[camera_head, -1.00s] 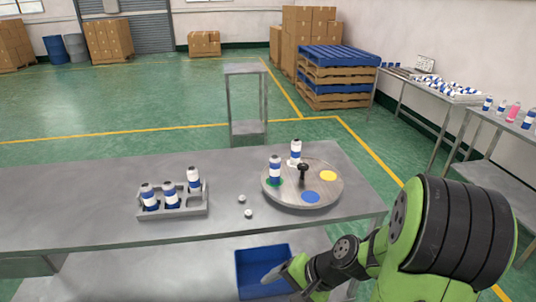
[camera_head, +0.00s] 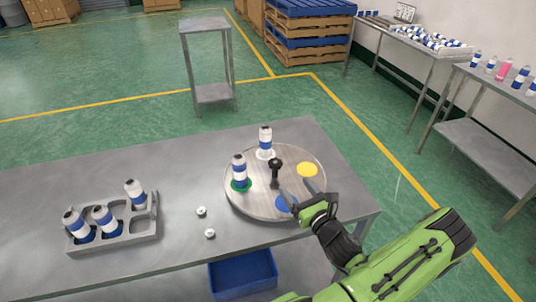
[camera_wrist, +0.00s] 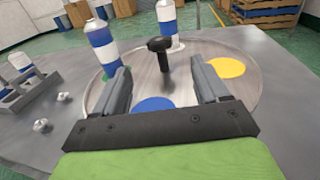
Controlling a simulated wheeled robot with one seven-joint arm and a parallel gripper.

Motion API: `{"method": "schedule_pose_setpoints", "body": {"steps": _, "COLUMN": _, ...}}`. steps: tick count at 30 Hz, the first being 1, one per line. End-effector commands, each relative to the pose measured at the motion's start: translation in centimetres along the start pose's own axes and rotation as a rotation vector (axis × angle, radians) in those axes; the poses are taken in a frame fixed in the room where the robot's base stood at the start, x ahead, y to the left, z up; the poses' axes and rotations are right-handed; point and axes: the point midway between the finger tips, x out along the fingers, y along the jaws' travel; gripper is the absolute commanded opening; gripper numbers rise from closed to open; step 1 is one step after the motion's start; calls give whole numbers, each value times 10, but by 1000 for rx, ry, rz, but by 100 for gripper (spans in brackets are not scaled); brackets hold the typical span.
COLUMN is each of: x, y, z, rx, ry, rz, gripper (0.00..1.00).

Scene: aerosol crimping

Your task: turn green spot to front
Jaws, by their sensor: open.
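A round grey turntable (camera_head: 250,204) sits at the right of the table, with a black knob (camera_head: 275,166) upright at its centre. The green spot (camera_head: 241,186) is at its left, under a blue-and-white can (camera_head: 239,168). The yellow spot (camera_head: 307,170) is at the right and the blue spot (camera_head: 285,204) at the front. Another can (camera_head: 265,138) stands on a white spot at the back. My gripper (camera_head: 297,187) is open over the front right of the turntable. In the wrist view the knob (camera_wrist: 160,48) shows between and beyond the fingers, apparently untouched.
A grey rack (camera_head: 120,238) with several cans stands at the table's left. Two small white-grey caps (camera_head: 202,211) lie between rack and turntable. A blue bin (camera_head: 243,273) is below the table's front. A small metal stand (camera_head: 205,28) is behind.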

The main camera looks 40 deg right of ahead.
Motion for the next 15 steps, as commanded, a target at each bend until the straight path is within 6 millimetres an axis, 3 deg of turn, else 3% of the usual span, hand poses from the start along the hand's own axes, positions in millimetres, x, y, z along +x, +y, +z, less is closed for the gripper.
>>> {"method": "schedule_pose_setpoints", "body": {"steps": 15, "x": 124, "y": 3, "z": 2, "rx": -8, "ry": -4, "rz": 7, "gripper": 74}}
